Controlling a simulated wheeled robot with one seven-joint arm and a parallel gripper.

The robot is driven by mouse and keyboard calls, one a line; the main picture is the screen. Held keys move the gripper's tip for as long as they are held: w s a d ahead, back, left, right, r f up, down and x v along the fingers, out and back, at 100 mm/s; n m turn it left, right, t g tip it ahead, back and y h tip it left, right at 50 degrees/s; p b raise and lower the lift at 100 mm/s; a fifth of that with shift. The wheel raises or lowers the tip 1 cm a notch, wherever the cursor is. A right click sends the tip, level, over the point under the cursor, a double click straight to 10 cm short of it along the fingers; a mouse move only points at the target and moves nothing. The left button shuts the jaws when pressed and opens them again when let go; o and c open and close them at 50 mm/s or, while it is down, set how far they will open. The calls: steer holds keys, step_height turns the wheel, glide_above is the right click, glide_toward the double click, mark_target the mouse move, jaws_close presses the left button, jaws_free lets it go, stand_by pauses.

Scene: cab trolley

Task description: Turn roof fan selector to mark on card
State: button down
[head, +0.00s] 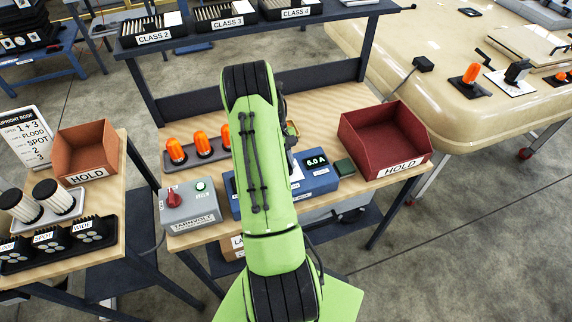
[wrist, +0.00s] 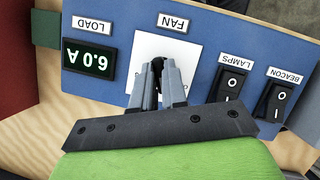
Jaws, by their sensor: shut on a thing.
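My gripper (wrist: 158,88) is at the blue panel (wrist: 210,45), shut on the fan selector (wrist: 158,64), a small dark knob under the FAN label (wrist: 175,23). The knob is mostly hidden between the fingers. A white card (wrist: 185,50) lies around the selector; any marks on it are hidden or too faint to read. In the head view my green arm covers the selector and most of the blue panel (head: 318,182).
Beside the selector are a LOAD display (wrist: 90,56) reading 6.0 A, a LAMPS switch (wrist: 231,84) and a BEACON switch (wrist: 276,100). A red HOLD bin (head: 385,140) stands right of the panel. A grey box with a red knob (head: 173,199) and orange beacons (head: 176,150) stand left.

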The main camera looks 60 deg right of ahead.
steer(key=m, duration=0.2)
steer(key=m+t+y+b, duration=0.1)
steer(key=m, duration=0.1)
steer(key=shift+d+m, duration=0.2)
steer(key=shift+m, duration=0.1)
steer(key=m+t+y+b, duration=0.1)
steer(key=m, duration=0.3)
steer(key=shift+s, duration=0.15)
steer(key=shift+m+t, duration=0.3)
steer(key=c, duration=1.2)
jaws_free()
steer(key=shift+o, duration=0.2)
steer(key=p+v, duration=0.2)
steer(key=v, duration=1.4)
steer(key=shift+d, duration=0.15)
steer(key=shift+f, duration=0.2)
